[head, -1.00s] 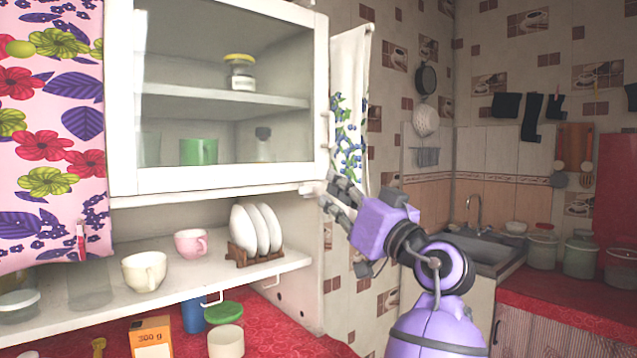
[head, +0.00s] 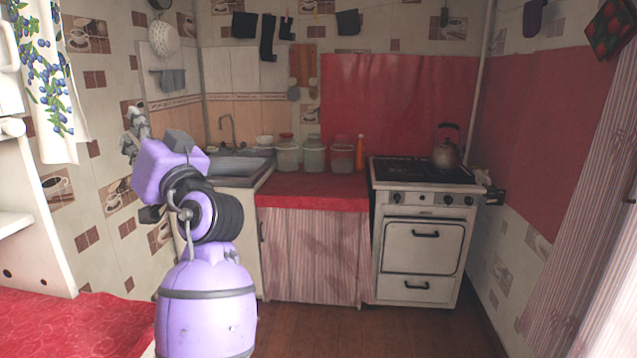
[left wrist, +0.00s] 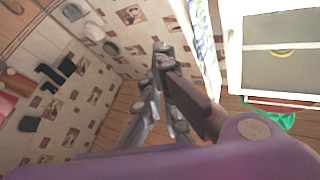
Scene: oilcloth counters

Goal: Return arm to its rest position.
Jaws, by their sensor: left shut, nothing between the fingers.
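My left arm (head: 205,290) is purple and grey and stands raised at the left of the head view. My left gripper (head: 136,132) is at its upper end, in front of the tiled wall and partly hidden behind the purple wrist. In the left wrist view the left gripper (left wrist: 163,62) shows its dark fingers close together, with nothing between them. It touches nothing that I can see. My right gripper is in neither view.
A white cabinet (head: 40,225) and a flowered towel (head: 50,85) are at the left edge. A sink (head: 232,168), a red-topped counter (head: 315,190) with several jars, and a white stove (head: 422,245) with a kettle (head: 446,152) stand behind. The wooden floor (head: 370,330) is clear.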

